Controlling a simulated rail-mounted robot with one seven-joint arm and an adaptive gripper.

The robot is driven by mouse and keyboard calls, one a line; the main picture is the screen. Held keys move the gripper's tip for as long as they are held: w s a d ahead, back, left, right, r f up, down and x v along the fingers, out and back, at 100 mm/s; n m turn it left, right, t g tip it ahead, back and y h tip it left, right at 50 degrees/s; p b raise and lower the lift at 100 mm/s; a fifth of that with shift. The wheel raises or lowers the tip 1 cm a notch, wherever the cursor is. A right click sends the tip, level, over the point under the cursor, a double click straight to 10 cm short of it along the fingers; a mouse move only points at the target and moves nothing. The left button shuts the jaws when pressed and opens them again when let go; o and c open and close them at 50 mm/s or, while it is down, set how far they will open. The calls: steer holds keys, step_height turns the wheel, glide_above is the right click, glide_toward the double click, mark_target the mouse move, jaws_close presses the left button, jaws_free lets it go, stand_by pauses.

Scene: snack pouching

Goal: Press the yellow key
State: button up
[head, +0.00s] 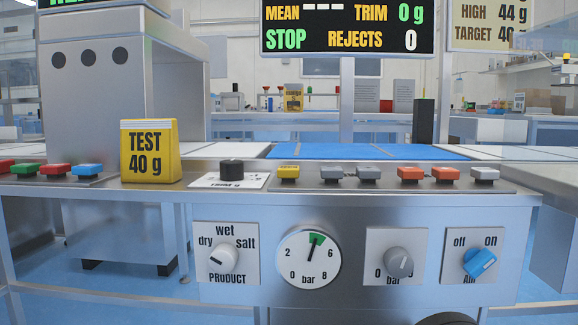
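The yellow key (289,172) is the leftmost in a row of keys on the right part of the steel console top. It stands raised on a dark base, and nothing covers it. Just right of it are two grey keys (332,173), then two orange keys and another grey key. A black knob on a white plate (231,174) is to its left. My gripper is not in view. A dark rounded shape shows at the bottom edge, too cut off to identify.
A yellow TEST 40 g block (149,152) stands on the console, left of the black knob. Red, green and blue keys (88,170) are at far left. The front panel has a gauge (308,258) and several knobs. A blue belt (370,151) lies behind.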

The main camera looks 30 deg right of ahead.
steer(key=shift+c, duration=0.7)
